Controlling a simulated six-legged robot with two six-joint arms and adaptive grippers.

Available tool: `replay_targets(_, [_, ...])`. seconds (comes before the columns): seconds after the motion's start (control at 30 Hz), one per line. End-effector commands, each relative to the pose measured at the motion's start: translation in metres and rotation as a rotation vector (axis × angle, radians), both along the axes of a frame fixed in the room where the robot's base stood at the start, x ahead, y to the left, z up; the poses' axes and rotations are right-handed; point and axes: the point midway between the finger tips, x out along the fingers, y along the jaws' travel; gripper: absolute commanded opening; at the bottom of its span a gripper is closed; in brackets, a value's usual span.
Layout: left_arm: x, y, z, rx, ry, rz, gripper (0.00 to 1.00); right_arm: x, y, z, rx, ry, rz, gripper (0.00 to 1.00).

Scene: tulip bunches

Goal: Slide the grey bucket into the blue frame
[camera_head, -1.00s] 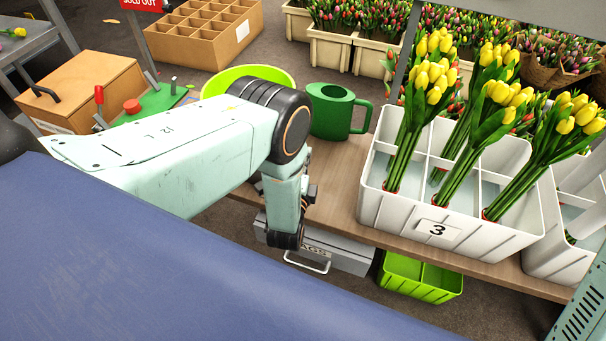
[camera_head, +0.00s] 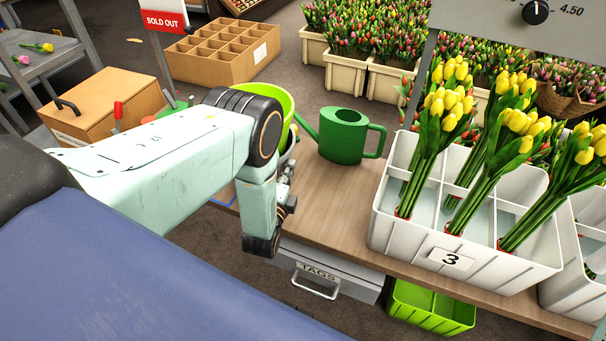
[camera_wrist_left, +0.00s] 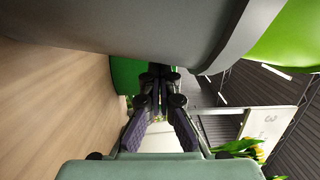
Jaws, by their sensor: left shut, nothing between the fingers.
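The grey bucket (camera_head: 289,148) stands on the wooden table, mostly hidden behind my left arm in the head view. A lime-green rim (camera_head: 283,103) shows above its grey side. In the left wrist view the bucket's curved grey wall (camera_wrist_left: 130,25) fills the top. My left gripper (camera_head: 287,182) is shut and empty, low beside the bucket's near right side. Its fingers (camera_wrist_left: 160,80) are close to the wall; contact is unclear. My right gripper is out of view.
A green watering can (camera_head: 343,137) stands just right of the bucket. A white divided crate (camera_head: 465,262) marked 3 holds yellow tulips further right. A drawer labelled TAGS (camera_head: 330,275) and a lime bin (camera_head: 430,308) sit below the table edge. Bare tabletop lies before the can.

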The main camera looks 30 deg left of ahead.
Motion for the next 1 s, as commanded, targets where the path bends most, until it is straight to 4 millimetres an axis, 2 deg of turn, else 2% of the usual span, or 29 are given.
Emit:
replay_targets(0.03, [0.000, 0.017, 0.001, 0.001, -0.002, 0.007, 0.00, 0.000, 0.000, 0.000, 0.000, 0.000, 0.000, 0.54])
replay_targets(0.6, [0.003, 0.170, -0.001, 0.003, -0.002, 0.004, 0.00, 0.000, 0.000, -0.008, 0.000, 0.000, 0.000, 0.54])
replay_targets(0.7, [0.004, 0.188, -0.001, 0.002, -0.002, 0.003, 0.00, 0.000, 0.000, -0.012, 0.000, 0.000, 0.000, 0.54])
replay_targets(0.8, [0.005, 0.198, -0.001, 0.001, 0.000, 0.001, 0.00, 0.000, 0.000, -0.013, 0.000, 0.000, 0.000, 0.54])
replay_targets(1.0, [0.005, 0.202, 0.000, 0.000, 0.001, 0.000, 0.00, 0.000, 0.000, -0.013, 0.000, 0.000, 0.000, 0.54])
